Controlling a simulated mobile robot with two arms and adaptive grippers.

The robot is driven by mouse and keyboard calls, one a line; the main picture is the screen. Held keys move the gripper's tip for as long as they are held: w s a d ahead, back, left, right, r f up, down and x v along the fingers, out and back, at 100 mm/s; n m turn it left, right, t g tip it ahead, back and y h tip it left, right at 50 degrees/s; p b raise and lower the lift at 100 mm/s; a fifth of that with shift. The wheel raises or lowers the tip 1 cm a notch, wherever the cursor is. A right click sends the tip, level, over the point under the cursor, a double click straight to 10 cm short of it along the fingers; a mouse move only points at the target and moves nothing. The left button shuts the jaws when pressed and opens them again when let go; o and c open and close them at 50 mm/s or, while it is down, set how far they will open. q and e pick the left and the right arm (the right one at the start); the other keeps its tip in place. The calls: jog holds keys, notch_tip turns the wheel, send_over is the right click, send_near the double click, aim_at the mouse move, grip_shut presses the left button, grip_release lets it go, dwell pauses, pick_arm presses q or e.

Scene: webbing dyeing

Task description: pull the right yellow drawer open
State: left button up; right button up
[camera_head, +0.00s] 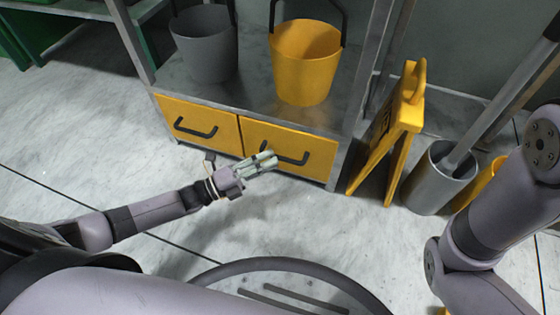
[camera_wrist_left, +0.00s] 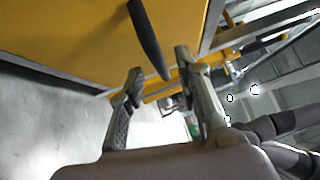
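The right yellow drawer (camera_head: 318,160) is in the low metal cabinet, its front about flush with the left drawer beside it, so it looks closed. Its black bar handle (camera_head: 297,159) is partly hidden behind my left gripper (camera_head: 271,160), which is at the handle's left end. In the left wrist view the yellow drawer front (camera_wrist_left: 75,30) fills the upper left. The black handle (camera_wrist_left: 148,38) reaches down between the two spread fingertips of my left gripper (camera_wrist_left: 158,68). I cannot tell whether a finger touches it. My right gripper is out of view; only the right arm shows.
The left yellow drawer (camera_head: 197,125) has its own black handle. A grey bucket (camera_head: 205,50) and a yellow bucket (camera_head: 304,65) stand on the shelf above. A yellow folding sign (camera_head: 400,125) and a grey bin (camera_head: 435,180) stand right of the cabinet. The floor before the drawers is clear.

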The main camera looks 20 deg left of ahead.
aim_at(280, 156)
pick_arm(q)
jog(key=shift+b+x, duration=0.6)
jog(key=shift+x, duration=1.4)
jog(key=shift+c, duration=0.3)
grip_shut()
